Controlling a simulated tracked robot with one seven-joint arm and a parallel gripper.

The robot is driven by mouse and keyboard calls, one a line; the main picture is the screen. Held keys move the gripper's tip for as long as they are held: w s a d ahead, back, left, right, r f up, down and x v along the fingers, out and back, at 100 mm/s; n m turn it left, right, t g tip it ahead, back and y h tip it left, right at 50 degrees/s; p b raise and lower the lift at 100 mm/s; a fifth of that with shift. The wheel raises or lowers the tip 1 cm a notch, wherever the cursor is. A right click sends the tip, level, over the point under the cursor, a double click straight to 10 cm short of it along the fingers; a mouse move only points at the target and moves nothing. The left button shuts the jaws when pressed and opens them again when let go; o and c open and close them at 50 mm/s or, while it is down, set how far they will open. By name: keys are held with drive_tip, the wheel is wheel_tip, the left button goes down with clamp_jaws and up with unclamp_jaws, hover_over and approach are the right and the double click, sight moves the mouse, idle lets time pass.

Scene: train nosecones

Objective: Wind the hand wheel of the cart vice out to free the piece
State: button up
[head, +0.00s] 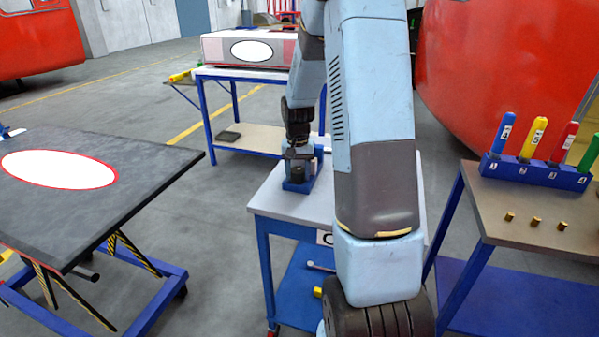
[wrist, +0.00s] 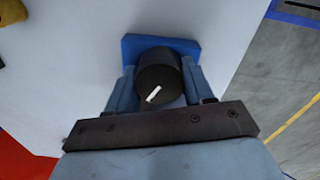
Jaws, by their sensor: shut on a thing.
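The hand wheel (wrist: 158,72) is a dark round knob with a white mark in the wrist view. My gripper (wrist: 160,85) has one finger on each side of it and is shut on it. The blue vice (wrist: 135,45) shows behind the wheel. In the head view the vice (head: 293,187) stands on the white top of the small blue-framed cart (head: 283,212), and my gripper (head: 298,158) points down at it. My arm hides part of the cart. The piece in the vice cannot be made out in either view.
A lift table (head: 150,190) with a dark top stands at left. A bench (head: 520,200) at right holds a blue rack (head: 535,172) of coloured handles and several small brass pieces. Another bench (head: 225,75) with a boxy part stands behind. Grey floor lies between them.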

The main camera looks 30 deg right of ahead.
sight(297, 170)
drive_tip(key=shift+n, duration=1.8)
drive_tip(key=o, duration=1)
drive_tip(key=shift+r, duration=0.1)
drive_tip(key=shift+r, duration=0.2)
drive_tip(key=shift+a+r, duration=0.1)
drive_tip(key=shift+r, duration=3.55)
